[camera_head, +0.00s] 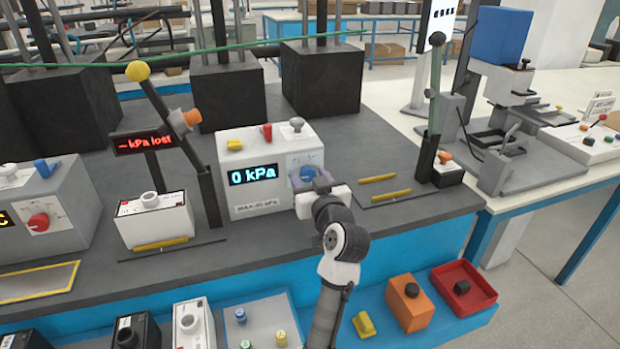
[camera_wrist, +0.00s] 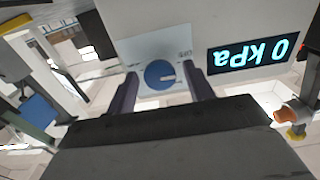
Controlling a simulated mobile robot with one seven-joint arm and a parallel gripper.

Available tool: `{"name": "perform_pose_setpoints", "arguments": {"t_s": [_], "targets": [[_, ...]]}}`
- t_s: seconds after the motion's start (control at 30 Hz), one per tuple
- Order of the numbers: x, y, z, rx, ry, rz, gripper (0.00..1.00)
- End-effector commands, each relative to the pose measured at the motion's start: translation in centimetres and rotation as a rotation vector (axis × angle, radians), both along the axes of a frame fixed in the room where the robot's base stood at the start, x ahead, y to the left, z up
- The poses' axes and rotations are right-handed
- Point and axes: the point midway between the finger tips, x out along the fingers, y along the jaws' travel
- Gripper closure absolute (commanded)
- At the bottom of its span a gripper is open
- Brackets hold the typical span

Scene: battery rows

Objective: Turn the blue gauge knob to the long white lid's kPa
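The gauge is a pale box (camera_head: 266,150) on the bench, its display (camera_head: 253,175) reading "0 kPa". Its blue knob (camera_head: 311,173) is on the right of the front face, mostly hidden by my gripper (camera_head: 311,184) in the head view. In the wrist view the blue knob (camera_wrist: 159,74) shows a white pointer mark. My gripper (camera_wrist: 162,90) is open, one finger either side of the knob; contact is not clear. A white-lidded battery (camera_head: 152,204) stands left of the gauge; its label is too small to read.
A red-lettered sign (camera_head: 145,140) reads "kPa lost". A tilted lever with a yellow ball (camera_head: 138,71) stands left of the gauge, another lever (camera_head: 435,90) right. More batteries (camera_head: 190,325), an orange box (camera_head: 408,303) and a red tray (camera_head: 478,303) sit on the lower front shelf.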

Motion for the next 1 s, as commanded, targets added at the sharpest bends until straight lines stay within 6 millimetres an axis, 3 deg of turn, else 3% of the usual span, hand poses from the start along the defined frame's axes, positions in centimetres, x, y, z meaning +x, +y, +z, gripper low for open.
{"name": "perform_pose_setpoints", "arguments": {"t_s": [0.03, 0.3, 0.67, 1.0], "targets": [[-0.02, -0.01, -0.01, 0.0, 0.0, 0.0, 0.55], [-0.03, -0.01, -0.01, 0.0, 0.0, 0.0, 0.88], [-0.04, -0.09, 0.01, 0.064, 0.023, -0.001, 0.88], [-0.02, -0.09, 0.1, 0.31, 0.104, -0.001, 0.89]]}}
